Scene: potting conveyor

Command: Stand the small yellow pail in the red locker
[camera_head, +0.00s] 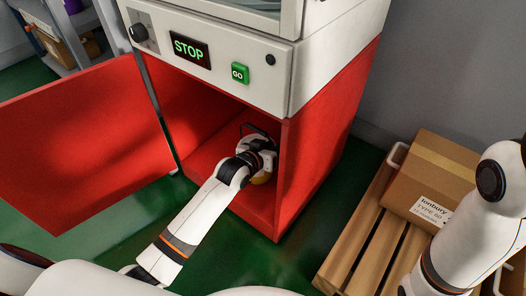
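The red locker (237,217) stands open under a white machine cabinet, its door (85,135) swung out to the left. My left arm reaches in through the opening. My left gripper (263,147) is inside, near the right wall. A small patch of yellow, apparently the small yellow pail (262,179), shows just under the gripper. Most of the pail is hidden behind my wrist. I cannot tell whether the fingers are shut on it, or whether it touches the locker floor. My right arm is at the right edge; its gripper is out of view.
The cabinet above carries a STOP display (190,50), a green GO button (240,73) and a dark knob (139,32). A cardboard box (431,180) sits on a wooden pallet (352,240) at the right. The green floor before the locker is clear.

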